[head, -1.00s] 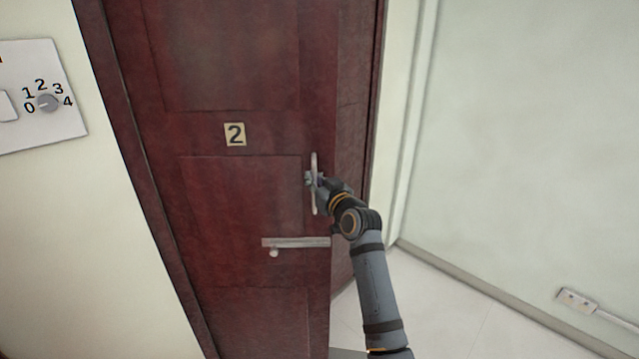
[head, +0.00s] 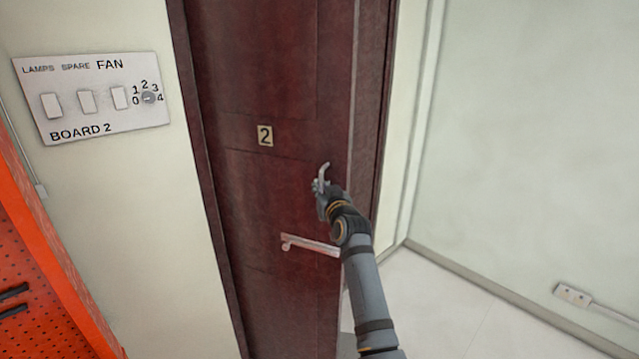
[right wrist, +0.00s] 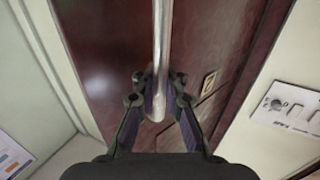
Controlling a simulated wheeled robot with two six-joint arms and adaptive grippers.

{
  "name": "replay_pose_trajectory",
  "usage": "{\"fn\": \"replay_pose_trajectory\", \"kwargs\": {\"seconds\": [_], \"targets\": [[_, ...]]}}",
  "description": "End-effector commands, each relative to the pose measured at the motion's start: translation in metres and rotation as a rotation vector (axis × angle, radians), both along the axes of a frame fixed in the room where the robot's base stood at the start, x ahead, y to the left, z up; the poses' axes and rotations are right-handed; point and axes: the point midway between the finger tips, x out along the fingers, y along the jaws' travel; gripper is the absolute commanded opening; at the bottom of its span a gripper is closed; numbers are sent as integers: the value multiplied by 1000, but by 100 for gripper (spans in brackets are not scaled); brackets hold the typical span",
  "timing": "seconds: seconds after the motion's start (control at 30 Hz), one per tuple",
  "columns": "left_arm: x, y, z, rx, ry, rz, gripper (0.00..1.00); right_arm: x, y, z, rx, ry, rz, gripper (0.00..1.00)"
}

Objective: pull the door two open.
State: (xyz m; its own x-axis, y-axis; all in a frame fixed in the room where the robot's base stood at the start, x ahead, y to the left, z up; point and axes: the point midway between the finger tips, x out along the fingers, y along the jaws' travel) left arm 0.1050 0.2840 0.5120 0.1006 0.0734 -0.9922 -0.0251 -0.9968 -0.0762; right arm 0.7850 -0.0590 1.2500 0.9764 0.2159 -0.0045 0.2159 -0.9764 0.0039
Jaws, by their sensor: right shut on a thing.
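Door two (head: 270,195) is dark red and panelled, with a number plate "2" (head: 265,136) on its face. It stands ajar, its right edge swung out from the frame (head: 372,130). My right gripper (head: 321,186) is shut on the upright metal pull handle (head: 325,172) near that edge. In the right wrist view the two fingers of my right gripper (right wrist: 159,92) are on either side of the pale handle bar (right wrist: 162,50). A metal bolt (head: 312,245) is on the door below the handle. My left gripper is not in view.
A switch board labelled "BOARD 2" (head: 95,95) is on the wall left of the door. An orange perforated panel (head: 35,270) stands at the lower left. A wall socket (head: 572,295) is low on the right wall. The pale floor (head: 440,310) at right looks clear.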

Motion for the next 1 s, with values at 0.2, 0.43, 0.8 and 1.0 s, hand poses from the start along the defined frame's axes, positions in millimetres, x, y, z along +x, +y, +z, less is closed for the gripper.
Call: {"fn": "replay_pose_trajectory", "kwargs": {"seconds": [0.2, 0.43, 0.8, 1.0], "targets": [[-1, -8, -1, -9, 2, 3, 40, 0, -2, 4, -2, -10, -6, 0], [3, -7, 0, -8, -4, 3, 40, 0, -2, 3, -1, -8, -5, 22], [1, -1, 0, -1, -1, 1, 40, 0, -1, 3, 0, -6, -3, 34], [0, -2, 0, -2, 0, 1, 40, 0, -1, 31, -1, -10, -3, 34]]}}
